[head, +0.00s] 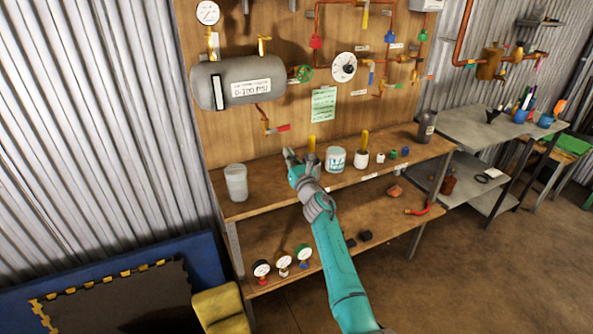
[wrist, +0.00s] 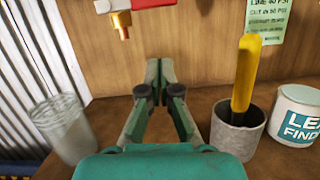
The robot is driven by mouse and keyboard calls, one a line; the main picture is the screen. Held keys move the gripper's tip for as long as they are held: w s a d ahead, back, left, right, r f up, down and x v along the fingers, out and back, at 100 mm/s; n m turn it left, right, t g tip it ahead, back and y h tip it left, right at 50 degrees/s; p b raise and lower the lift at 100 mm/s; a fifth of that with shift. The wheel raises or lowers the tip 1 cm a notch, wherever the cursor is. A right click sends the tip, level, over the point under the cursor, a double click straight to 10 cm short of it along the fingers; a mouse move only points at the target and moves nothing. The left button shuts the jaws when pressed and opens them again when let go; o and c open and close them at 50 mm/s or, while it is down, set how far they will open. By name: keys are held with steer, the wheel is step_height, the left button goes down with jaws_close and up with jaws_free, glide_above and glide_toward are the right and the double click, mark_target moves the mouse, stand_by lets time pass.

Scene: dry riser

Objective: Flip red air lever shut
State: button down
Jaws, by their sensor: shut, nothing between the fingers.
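The red air lever (head: 283,128) sits on a brass valve (head: 265,124) at the end of the copper pipe below the grey tank (head: 238,82). The lever points right, roughly level. In the wrist view the red lever (wrist: 150,3) is cut off by the top edge, with the brass outlet (wrist: 122,22) hanging at its left. My gripper (head: 289,154) is below the lever, just above the bench top and apart from the valve. In the wrist view my gripper (wrist: 160,68) is shut and empty, its fingers pointing toward the wooden board.
A clear jar (wrist: 66,130) stands left of my gripper. A grey cup (wrist: 237,132) with a yellow-handled tool and a leak finder tub (wrist: 296,115) stand to the right. The wooden board (head: 225,135) rises behind; a green note (head: 323,104) hangs on it.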

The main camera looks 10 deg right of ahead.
steer(key=v, duration=0.7)
steer(key=shift+s, duration=0.35)
steer(key=shift+d+f, duration=0.1)
steer(key=shift+f, duration=0.05)
steer(key=s+d+f+m+h, duration=0.1)
steer(key=s+f+m, duration=0.6)
steer(key=s+f, duration=0.45)
steer(key=s+d+f+m+h, duration=0.15)
steer(key=s+f+m, duration=0.55)
steer(key=s, duration=0.8)
steer(key=s+d+f+m+g+h, duration=0.15)
steer(key=s+m, duration=0.25)
steer(key=s, duration=0.6)
steer(key=s+d+f+m, duration=0.15)
steer(key=s+m, duration=0.25)
steer(key=s, duration=0.5)
steer(key=s+r+m+g, duration=0.1)
steer(key=s+r+m, duration=0.2)
steer(key=s, duration=0.6)
steer(key=s+d+r+m+g+h, duration=0.1)
steer(key=s+r+m, duration=0.3)
steer(key=s+m, duration=0.4)
steer(key=s+d+r+m+g+h, duration=0.1)
steer(key=s+r+m, duration=0.2)
steer(key=s, duration=0.7)
steer(key=shift+s+d+r+m, duration=0.25)
steer(key=shift+r+m, duration=0.15)
steer(key=shift+m, duration=0.8)
steer(key=shift+a+g, duration=0.2)
steer(key=shift+g, duration=0.05)
